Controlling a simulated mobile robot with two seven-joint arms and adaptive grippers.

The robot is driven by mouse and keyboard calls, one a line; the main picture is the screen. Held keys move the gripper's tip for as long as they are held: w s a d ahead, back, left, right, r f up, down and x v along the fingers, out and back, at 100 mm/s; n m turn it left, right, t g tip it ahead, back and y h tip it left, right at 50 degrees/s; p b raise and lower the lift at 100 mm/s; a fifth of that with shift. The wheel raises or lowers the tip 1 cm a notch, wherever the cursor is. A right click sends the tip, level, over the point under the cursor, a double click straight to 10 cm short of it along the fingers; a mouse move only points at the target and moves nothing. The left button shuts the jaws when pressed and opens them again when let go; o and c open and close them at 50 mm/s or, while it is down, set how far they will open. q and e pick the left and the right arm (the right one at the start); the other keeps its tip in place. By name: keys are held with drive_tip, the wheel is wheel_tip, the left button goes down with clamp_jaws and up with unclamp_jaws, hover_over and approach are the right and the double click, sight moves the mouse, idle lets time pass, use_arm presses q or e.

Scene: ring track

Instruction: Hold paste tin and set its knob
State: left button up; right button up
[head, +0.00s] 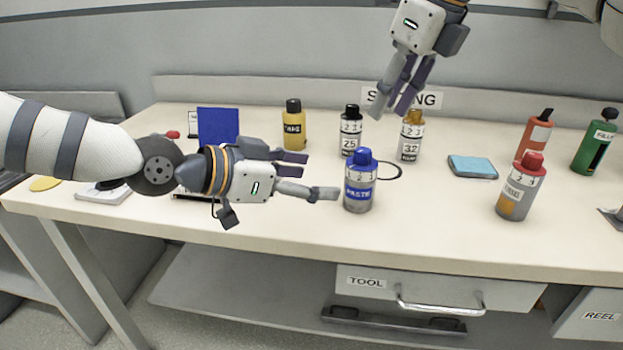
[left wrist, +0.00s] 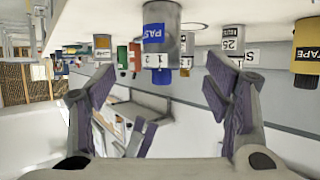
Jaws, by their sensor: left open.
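The paste tin (head: 358,195) is a grey can with a blue PASTE label and a blue knob (head: 363,157) on a numbered collar. It stands upright near the front of the table. My left gripper (head: 322,176) is open and empty, just left of the tin, fingers pointing at it. In the left wrist view, which is upside down, the paste tin (left wrist: 160,30) shows ahead, in line with the gap between the fingers. My right gripper (head: 392,110) hangs above the back of the table, fingers downward, apart and empty.
Behind the paste tin stand a black-topped tin (head: 350,133), a gold-topped tin (head: 410,138) and a yellow TAPE bottle (head: 293,127). A blue pad (head: 472,167) lies to the right. A red-knobbed tin (head: 517,190) and a green bottle (head: 592,147) stand further right.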

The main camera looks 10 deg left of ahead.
sight(360, 181)
use_arm(q)
drive_tip(key=shift+w+d+f, duration=0.15)
drive_tip(key=shift+w, duration=0.2)
drive_tip(key=x, duration=1.1)
drive_tip(key=shift+w, duration=0.1)
